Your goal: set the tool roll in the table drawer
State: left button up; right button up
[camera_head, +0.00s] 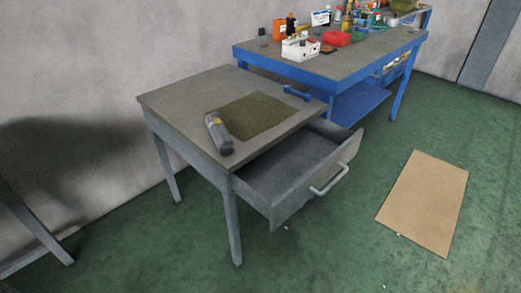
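The tool roll (218,132), a dark grey cylinder with a small yellowish mark, appears to lie on its side on the grey table (190,90), near its front edge. It lies at the left end of a flat olive-green mat (255,116). The table drawer (282,184) is pulled open towards the lower right. Its visible inside is empty, and the part under the tabletop is hidden. A light handle (329,180) is on its front. Neither of my grippers is in view.
A blue spanner-like tool (297,93) lies at the tabletop's right side. A blue workbench (345,62) behind carries many bottles, boxes and a red item (337,39). A flat cardboard sheet (425,202) lies on the green floor. The floor before the drawer is mostly clear.

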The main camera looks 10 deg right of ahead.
aim_at(285, 174)
jog(key=z, duration=0.35)
jog(key=k, duration=0.65)
jog(key=u, duration=0.85)
jog(key=i, duration=1.6)
jog(key=z, duration=0.6)
